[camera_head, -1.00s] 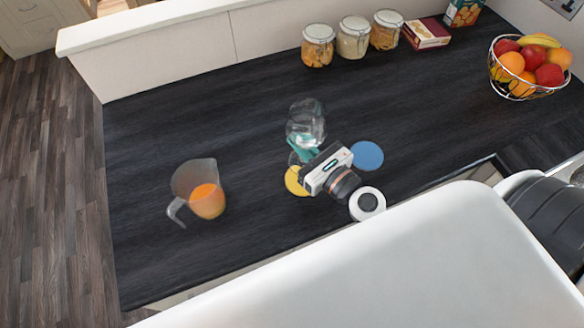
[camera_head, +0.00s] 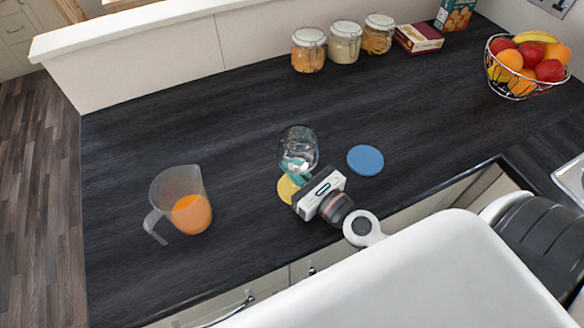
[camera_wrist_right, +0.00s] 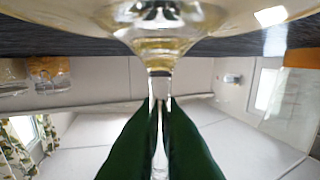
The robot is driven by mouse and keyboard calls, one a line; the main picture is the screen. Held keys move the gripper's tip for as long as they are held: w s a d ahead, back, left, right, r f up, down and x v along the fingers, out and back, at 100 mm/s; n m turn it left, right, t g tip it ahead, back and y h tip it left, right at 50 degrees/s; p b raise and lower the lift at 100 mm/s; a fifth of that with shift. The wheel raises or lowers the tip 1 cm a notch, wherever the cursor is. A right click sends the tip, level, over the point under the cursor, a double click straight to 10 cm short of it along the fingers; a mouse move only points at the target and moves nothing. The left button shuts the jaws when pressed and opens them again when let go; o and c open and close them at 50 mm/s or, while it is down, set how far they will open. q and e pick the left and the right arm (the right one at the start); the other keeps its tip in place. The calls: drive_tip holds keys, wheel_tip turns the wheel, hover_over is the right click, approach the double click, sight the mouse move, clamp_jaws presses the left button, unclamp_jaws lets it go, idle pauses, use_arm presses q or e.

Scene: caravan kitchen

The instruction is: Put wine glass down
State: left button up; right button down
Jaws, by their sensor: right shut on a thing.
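A clear wine glass (camera_head: 298,146) shows in the head view over the middle of the dark counter. My right gripper (camera_head: 298,172) is shut on its stem. A yellow coaster (camera_head: 284,189) shows partly behind my gripper. A blue coaster (camera_head: 366,160) lies bare to the right. My left gripper is out of view.
A jug of orange juice (camera_head: 184,206) stands to the left on the counter (camera_head: 220,120). Several lidded jars (camera_head: 344,44), boxes (camera_head: 419,38) and a fruit basket (camera_head: 520,72) stand along the back and right. Much of the counter's left and middle is clear.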

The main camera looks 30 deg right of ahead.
drive_tip(key=c, duration=1.6)
unclamp_jaws()
drive_tip(key=shift+r+p, duration=0.2)
drive_tip(key=shift+p, duration=0.2)
drive_tip(key=b+v, duration=0.2)
drive_tip(key=v, duration=0.1)
drive_tip(key=b+v, duration=0.3)
drive_tip(key=f+b+v, duration=0.1)
drive_tip(key=b+v, duration=0.2)
drive_tip(key=shift+f, duration=0.1)
drive_tip(key=shift+s+d+r+p, duration=0.15)
drive_tip(key=shift+s+r+p, duration=0.25)
drive_tip(key=shift+r+p, duration=0.05)
drive_tip(key=shift+s+d, duration=0.25)
drive_tip(key=shift+s, duration=0.25)
drive_tip(key=shift+s+r+p, duration=0.1)
drive_tip(key=shift+s+p, duration=0.2)
drive_tip(key=shift+s, duration=0.25)
